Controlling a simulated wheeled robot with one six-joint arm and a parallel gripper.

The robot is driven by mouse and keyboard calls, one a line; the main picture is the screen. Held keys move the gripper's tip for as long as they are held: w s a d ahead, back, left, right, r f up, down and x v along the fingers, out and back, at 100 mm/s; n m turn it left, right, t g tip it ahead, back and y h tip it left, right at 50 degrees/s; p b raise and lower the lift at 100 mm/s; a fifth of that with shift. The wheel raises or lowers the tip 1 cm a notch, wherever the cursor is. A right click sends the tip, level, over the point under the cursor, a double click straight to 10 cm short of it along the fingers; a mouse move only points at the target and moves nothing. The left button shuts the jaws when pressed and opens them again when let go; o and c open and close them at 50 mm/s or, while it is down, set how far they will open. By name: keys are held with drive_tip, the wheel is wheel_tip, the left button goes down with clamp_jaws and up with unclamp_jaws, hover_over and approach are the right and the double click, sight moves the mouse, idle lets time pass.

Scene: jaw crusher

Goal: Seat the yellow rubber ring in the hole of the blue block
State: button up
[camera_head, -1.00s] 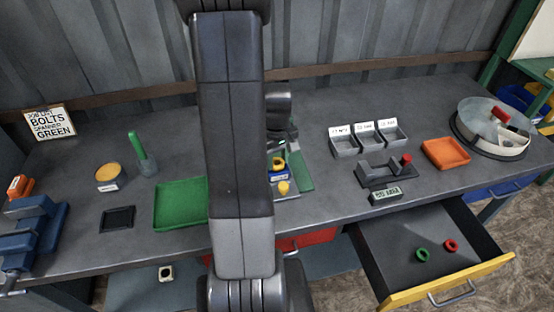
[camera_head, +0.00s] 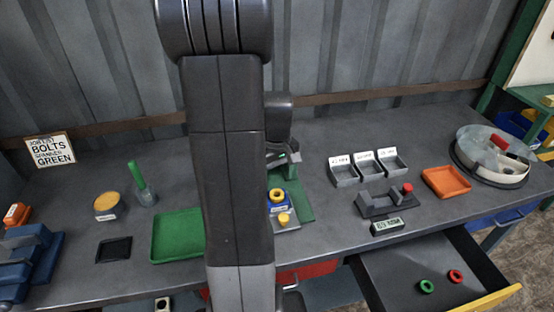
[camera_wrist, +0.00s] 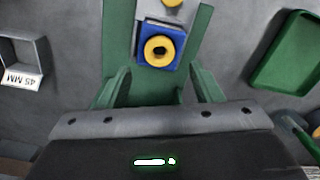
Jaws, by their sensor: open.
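The blue block (camera_head: 283,202) stands on a green plate (camera_head: 303,207) at the middle of the bench, partly behind my arm. The yellow rubber ring (camera_head: 277,194) lies on top of the block. In the wrist view the ring (camera_wrist: 160,50) shows a dark centre on the blue block (camera_wrist: 144,58); I cannot tell how deep it sits. My gripper (camera_wrist: 162,78) is open and empty, its fingers spread to either side, short of the block in that view. In the head view my arm hides most of the gripper.
A yellow knob-like piece (camera_head: 284,219) sits just in front of the block. A green tray (camera_head: 178,236) lies to the left. Grey bins (camera_head: 344,175), a dark fixture (camera_head: 377,207) and an orange tray (camera_head: 446,182) are to the right. The drawer (camera_head: 400,268) stands open.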

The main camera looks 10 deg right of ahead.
sight(277, 193)
wheel_tip(277, 193, up, 6)
drive_tip(key=shift+w+f, duration=0.1)
idle(0.5)
wheel_tip(277, 193, down, 12)
drive_tip(key=shift+r, duration=0.25)
idle(0.3)
